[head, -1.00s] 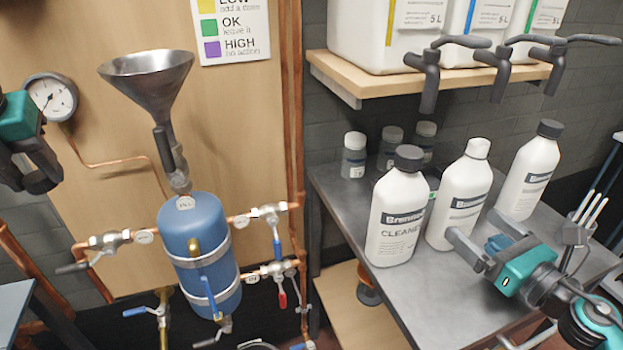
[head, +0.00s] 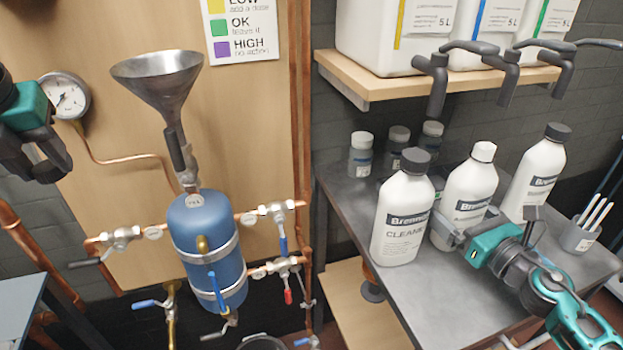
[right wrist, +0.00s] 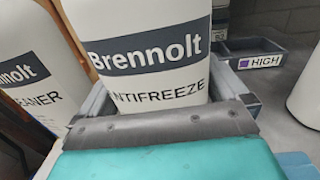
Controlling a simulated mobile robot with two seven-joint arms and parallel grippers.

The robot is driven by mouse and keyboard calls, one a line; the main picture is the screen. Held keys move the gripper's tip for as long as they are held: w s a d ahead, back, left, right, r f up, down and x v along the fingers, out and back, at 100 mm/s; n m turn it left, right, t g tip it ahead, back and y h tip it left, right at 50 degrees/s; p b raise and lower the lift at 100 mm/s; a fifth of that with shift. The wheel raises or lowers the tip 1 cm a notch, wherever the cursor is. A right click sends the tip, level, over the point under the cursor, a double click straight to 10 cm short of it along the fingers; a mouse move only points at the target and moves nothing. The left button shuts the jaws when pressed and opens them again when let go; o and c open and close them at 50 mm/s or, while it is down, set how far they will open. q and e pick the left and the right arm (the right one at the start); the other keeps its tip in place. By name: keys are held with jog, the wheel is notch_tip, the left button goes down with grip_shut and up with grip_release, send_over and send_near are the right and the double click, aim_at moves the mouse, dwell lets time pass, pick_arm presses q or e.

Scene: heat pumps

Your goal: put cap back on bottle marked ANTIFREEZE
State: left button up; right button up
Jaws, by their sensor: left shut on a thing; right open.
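The ANTIFREEZE bottle (right wrist: 150,65) fills the middle of the right wrist view. In the head view it is the middle white bottle (head: 470,190), upright on the bench, with a bare white neck. My right gripper (head: 488,226) is open, with one finger on each side of the bottle's lower body; I cannot tell whether they touch it. My left gripper (head: 48,158) is at the head view's left edge, far from the bottle. It is shut on a small dark thing that looks like the cap, hard to make out against the dark fingers.
The CLEANER bottle (head: 403,215) stands close on the left and another capped bottle (head: 535,175) on the right. Small jars (head: 361,155) are behind. Taps (head: 432,85) hang from the shelf above. A funnel (head: 160,80) and blue vessel (head: 207,250) stand between my grippers.

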aim_at(473, 185)
pick_arm(q)
jog(key=shift+r, duration=0.1)
pick_arm(e)
jog(key=shift+w+a, duration=0.2)
jog(key=shift+w, duration=0.25)
jog(key=shift+c, duration=0.2)
